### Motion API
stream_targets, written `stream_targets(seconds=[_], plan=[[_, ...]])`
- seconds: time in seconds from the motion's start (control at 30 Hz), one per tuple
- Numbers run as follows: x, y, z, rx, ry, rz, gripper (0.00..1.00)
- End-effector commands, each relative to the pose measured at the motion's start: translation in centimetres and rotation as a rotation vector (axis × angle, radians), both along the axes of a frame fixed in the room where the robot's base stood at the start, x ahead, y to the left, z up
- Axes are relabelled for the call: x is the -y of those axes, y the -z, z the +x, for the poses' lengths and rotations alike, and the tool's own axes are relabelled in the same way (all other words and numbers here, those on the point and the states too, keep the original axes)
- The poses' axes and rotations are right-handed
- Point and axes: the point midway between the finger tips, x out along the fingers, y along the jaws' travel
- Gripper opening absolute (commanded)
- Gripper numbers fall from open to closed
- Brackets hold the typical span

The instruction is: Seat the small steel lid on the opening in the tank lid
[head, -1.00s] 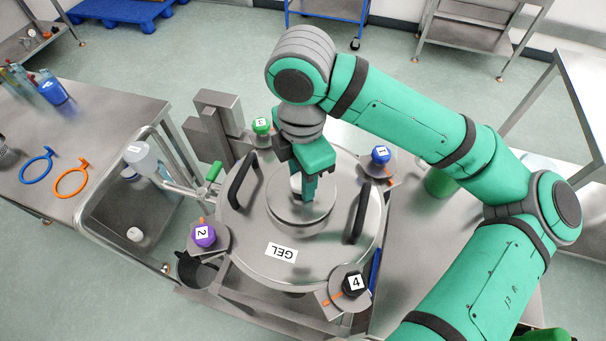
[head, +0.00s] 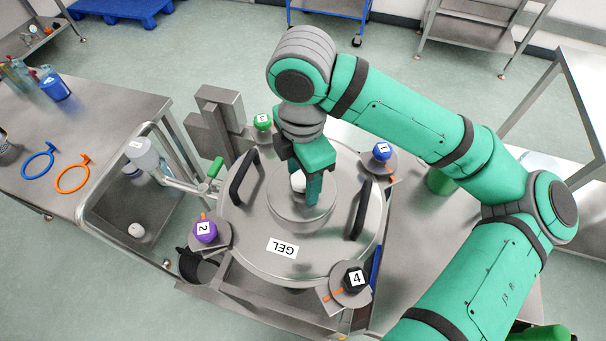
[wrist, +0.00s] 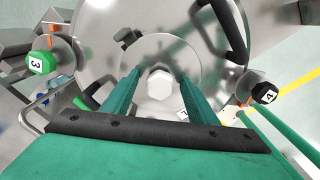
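The small steel lid (head: 283,207) is a round disc with a pale hexagonal knob (wrist: 159,84). It lies at the middle of the tank lid (head: 248,237), looking flat and level over the opening, which is hidden beneath it. In the wrist view the small lid (wrist: 160,48) looks roughly centred on the tank lid. My gripper (head: 308,193) points down over it. In the wrist view its two green fingers (wrist: 157,76) stand on either side of the knob, with a visible gap at each side. It is open.
Two black handles (head: 243,177) (head: 361,211) rise from the tank lid beside my gripper. Numbered clamp knobs, purple 2 (head: 205,231), black 4 (head: 354,278), blue 1 (head: 382,151) and a green one (head: 263,122), stand around the rim. A sink (head: 105,215) is at left.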

Motion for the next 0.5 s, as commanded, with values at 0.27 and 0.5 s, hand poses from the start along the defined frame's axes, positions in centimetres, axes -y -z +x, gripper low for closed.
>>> stream_targets(seconds=[0.27, 0.5], plan=[[-0.1, -0.4, 0.0, 0.000, -0.002, 0.000, 0.53], [-0.2, -1.7, 0.0, 0.000, -0.003, 0.000, 0.53]])
